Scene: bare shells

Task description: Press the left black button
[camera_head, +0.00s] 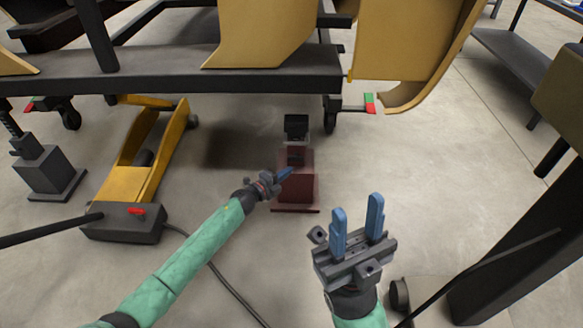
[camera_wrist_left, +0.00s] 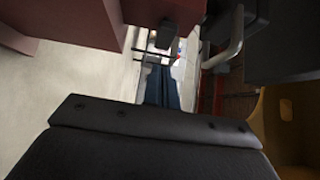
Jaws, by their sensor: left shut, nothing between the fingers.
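No separate black button can be made out in either view. A dark red stand (camera_head: 297,186) with a black block (camera_head: 296,124) on top stands on the floor at the middle of the head view. My left gripper (camera_head: 287,173) is shut and empty, its blue fingertips in front of or against the stand's upper left part; contact cannot be told. In the left wrist view the blue fingers (camera_wrist_left: 163,90) are together, with a dark red body (camera_wrist_left: 75,18) at the upper left. My right gripper (camera_head: 357,218) is open and empty, apart from the stand.
A yellow jack (camera_head: 145,165) with a dark box (camera_head: 122,222) bearing a red switch lies at left. A dark frame (camera_head: 200,83) with yellow shells (camera_head: 405,38) crosses the top. A grey jack (camera_head: 45,170) stands far left.

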